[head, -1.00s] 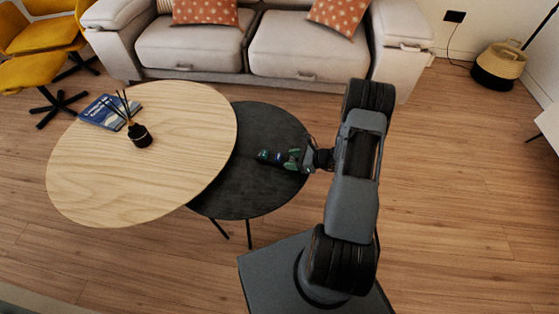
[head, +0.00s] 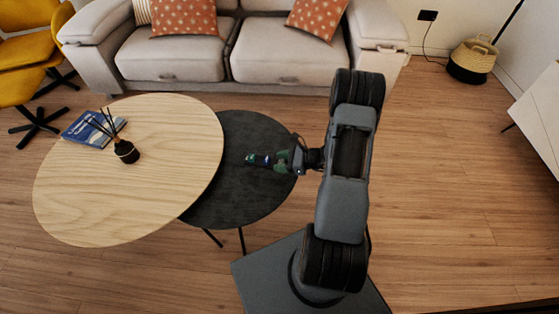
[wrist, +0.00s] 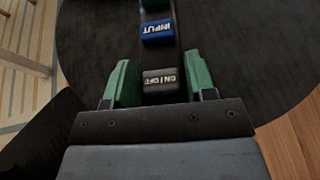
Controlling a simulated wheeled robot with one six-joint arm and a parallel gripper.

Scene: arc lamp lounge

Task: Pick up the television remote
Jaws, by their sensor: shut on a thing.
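The television remote (head: 257,160) is a small dark bar at the dark round table (head: 245,198), on the side toward my arm. The fingers also show in the wrist view (wrist: 160,76). I cannot tell whether the remote touches the tabletop or is just above it.
A higher pale wooden oval table (head: 130,190) overlaps the dark table on the left. It carries a black reed diffuser (head: 126,151) and a blue book (head: 88,130). A sofa (head: 280,55) stands behind. The floor to the right is clear, up to a woven basket (head: 472,62).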

